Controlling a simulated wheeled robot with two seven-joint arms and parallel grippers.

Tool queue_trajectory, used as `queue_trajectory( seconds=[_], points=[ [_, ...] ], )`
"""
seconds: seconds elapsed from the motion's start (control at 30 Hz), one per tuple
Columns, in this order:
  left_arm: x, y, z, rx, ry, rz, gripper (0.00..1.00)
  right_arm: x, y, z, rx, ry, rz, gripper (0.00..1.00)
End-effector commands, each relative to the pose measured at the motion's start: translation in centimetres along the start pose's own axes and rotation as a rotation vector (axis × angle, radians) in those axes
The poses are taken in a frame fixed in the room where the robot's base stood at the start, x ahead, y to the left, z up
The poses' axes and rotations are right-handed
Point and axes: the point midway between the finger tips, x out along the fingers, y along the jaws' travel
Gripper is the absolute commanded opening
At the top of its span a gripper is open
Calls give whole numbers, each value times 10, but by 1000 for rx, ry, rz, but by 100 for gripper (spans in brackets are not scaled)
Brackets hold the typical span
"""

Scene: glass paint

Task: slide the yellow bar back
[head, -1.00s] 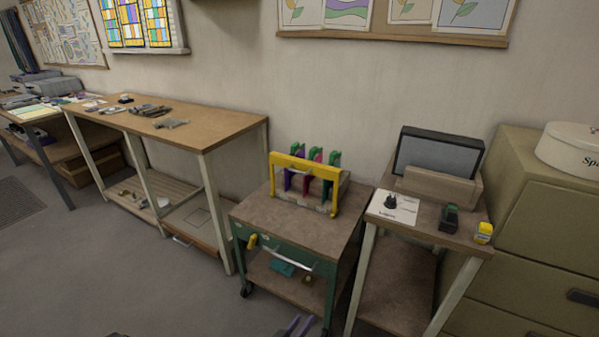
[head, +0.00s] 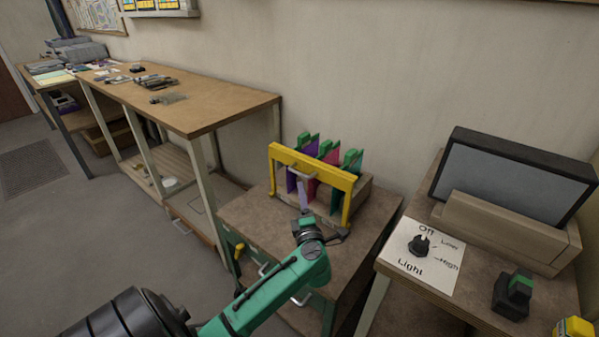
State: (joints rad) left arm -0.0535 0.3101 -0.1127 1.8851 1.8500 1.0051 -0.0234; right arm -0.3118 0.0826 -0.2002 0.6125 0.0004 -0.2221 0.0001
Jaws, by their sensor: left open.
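The yellow bar (head: 325,171) spans the front of a small rack on the cart top, with a leg at each end and a pale handle (head: 300,171) on its front. Behind it stand a purple, a magenta and a green sheet (head: 333,152) with green tops. My left gripper (head: 304,196) is just in front of the rack, below the handle, with a fingertip against the view of the purple sheet. It is open and appears empty; contact with the bar cannot be told. My right gripper is not in view.
The rack stands on a brown-topped cart (head: 245,212). Right of it is a table with a light box (head: 510,178), a knob card (head: 420,258) and a dark green-topped tool (head: 512,292). A wooden workbench (head: 200,110) stands left. The wall is close behind.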

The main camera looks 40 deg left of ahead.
Motion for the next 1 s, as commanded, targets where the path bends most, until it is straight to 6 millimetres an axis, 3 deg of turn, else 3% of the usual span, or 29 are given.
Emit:
queue_trajectory(
  seconds=[0.1, 0.3, 0.43, 0.67, 0.7, 0.8, 1.0],
  points=[
    [35, 2, 0, 2, 1, 5, 44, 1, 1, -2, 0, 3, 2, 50],
    [79, 0, 0, 2, 0, 3, 44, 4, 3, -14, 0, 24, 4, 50],
    [91, 0, 0, 1, 0, 1, 44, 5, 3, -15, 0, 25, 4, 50],
    [92, 0, 0, 1, 0, 0, 44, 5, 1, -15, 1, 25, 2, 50],
    [92, 0, 0, 1, -1, 0, 36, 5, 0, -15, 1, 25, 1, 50],
    [92, 0, 0, 1, -1, 0, 0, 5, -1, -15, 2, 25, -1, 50],
    [92, 0, 0, 2, -1, 0, 0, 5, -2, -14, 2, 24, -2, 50]
  ],
)
